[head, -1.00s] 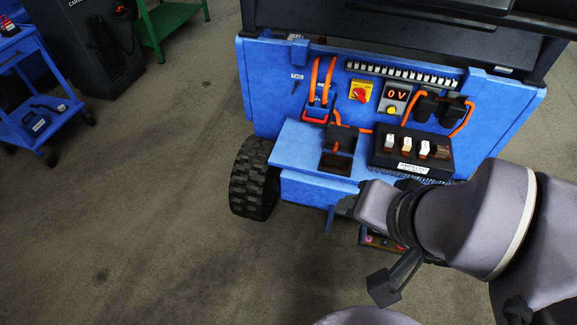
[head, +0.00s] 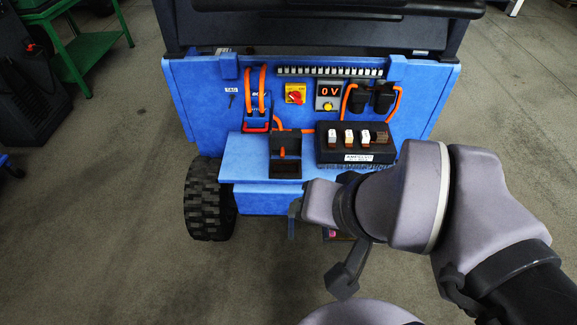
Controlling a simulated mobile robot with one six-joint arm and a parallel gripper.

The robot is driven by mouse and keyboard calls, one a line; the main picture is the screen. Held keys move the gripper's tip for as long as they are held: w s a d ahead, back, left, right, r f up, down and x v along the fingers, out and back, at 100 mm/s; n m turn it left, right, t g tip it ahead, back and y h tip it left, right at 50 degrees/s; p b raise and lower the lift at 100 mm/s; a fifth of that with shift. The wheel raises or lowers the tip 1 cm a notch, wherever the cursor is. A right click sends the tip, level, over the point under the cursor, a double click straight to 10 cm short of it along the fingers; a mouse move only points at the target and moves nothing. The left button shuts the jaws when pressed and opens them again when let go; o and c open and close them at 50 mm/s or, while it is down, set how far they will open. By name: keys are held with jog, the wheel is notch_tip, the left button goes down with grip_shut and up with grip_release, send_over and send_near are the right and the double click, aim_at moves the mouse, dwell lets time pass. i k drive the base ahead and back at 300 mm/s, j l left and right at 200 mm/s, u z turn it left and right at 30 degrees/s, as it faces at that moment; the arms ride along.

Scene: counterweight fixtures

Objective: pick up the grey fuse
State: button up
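A black fuse block (head: 336,153) sits on the blue cart's ledge. It holds a row of several small fuses with white, yellowish and brown tops (head: 357,137). I cannot tell a grey fuse apart from the others at this size. Left of it, a black fuse holder (head: 285,166) stands with its lid raised and an open well in front. My arm reaches in from the right, and its end is just in front of and below the block, apart from it. Dark parts at the arm's end show, but my gripper's fingertips cannot be made out.
The blue cart panel (head: 205,95) carries a red switch on yellow (head: 295,94), a display reading 0 V (head: 328,91), orange cables and black plugs (head: 383,97). A black tyre (head: 208,200) is at left. A green table (head: 88,45) stands far left.

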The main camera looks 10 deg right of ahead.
aim_at(331, 133)
jog(key=i+l, duration=0.1)
jog(key=l, duration=0.35)
jog(key=i+l+z, duration=0.1)
jog(key=l, duration=0.4)
jog(key=i+l+z, duration=0.1)
jog(key=l, duration=0.35)
jog(key=i+l, duration=0.1)
jog(key=l, duration=0.35)
jog(key=i+l, duration=0.15)
jog(key=i, duration=0.35)
jog(key=l+z, duration=0.05)
